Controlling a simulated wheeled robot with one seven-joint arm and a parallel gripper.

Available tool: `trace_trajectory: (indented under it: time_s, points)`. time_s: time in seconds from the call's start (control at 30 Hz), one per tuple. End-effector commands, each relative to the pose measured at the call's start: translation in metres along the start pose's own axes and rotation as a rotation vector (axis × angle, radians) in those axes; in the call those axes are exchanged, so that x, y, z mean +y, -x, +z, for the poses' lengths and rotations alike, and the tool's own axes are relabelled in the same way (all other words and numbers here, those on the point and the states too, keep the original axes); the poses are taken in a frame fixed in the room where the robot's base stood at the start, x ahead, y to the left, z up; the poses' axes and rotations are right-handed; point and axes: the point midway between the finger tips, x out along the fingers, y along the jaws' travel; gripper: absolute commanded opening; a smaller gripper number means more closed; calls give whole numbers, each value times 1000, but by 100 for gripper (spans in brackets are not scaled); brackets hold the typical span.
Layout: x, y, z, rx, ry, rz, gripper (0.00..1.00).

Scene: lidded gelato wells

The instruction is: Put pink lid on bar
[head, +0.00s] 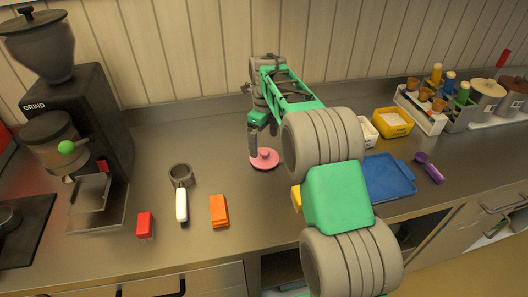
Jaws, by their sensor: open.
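The pink lid (265,159) is a round disc with a small knob on top. It lies flat on the grey metal counter (215,150), the only bar-like surface I can make out, near the middle of the head view. My gripper (262,143) is open and points down right at the lid's upper left edge. One dark finger overlaps the lid's edge in the picture; I cannot tell whether it touches. Nothing shows between the fingers. My arm hides part of the counter to the right of the lid.
A coffee grinder (85,120) stands at left. A portafilter (181,200), a red block (145,224) and an orange block (219,210) lie in front. A blue tray (388,178), purple scoop (430,168), yellow tub (392,122) and bottle caddy (420,112) are at right. Counter left of the lid is clear.

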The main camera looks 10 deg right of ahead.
Motion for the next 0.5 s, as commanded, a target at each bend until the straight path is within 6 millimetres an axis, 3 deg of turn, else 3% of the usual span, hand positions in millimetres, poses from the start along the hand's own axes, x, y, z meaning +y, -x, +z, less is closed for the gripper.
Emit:
trace_trajectory:
  time_s: [0.13,0.37,0.5]
  points:
    - [0,36,0,-3,0,-3,100]
    - [3,66,-3,-5,40,-5,100]
    - [28,91,-26,-31,364,-46,100]
